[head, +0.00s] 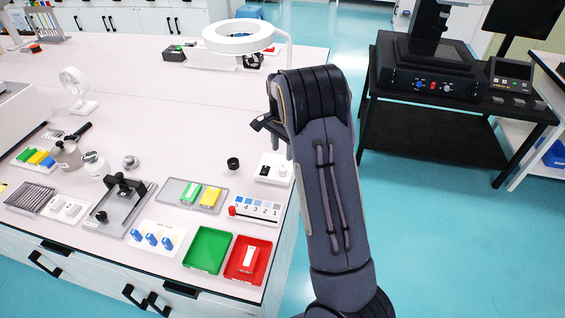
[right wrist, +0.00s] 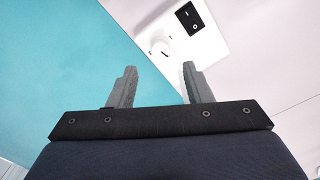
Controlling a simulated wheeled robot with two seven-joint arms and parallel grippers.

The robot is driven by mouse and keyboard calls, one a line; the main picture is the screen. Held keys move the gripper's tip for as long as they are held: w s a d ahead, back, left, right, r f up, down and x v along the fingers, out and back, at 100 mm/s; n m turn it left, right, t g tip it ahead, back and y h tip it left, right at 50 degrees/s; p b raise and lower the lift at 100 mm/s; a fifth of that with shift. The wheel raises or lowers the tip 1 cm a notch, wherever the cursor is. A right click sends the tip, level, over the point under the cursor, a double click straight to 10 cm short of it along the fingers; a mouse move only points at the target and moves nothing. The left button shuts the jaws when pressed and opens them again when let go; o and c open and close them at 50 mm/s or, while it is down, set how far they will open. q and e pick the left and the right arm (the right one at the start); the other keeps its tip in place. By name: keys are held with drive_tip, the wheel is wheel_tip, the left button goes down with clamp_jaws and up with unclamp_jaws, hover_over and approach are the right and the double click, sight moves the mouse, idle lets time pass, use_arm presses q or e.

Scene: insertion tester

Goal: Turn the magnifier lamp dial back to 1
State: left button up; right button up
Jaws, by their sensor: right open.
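The magnifier lamp (head: 238,37) has a white ring head on a thin arm at the back right of the table. A white base plate (head: 275,169) with a black switch and a dial stands at the table's right edge. In the right wrist view the white round dial (right wrist: 161,46) sits beside the black rocker switch (right wrist: 188,18). My right gripper (right wrist: 159,66) is open and empty, its fingertips just short of the dial in the picture, apart from it. I cannot read the dial's setting. My left gripper is not in view.
A black knob (head: 233,164) stands left of the base plate. A numbered strip (head: 254,209), a green tray (head: 208,250) and a red tray (head: 248,260) lie nearer the front. Right of the table is open floor, then a black cart (head: 440,125).

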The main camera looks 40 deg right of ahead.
sight(282, 168)
wheel_tip(282, 168, down, 8)
drive_tip(key=shift+r+p, duration=0.15)
drive_tip(key=shift+p, duration=0.2)
drive_tip(key=shift+c, duration=0.3)
drive_tip(key=c, duration=0.9)
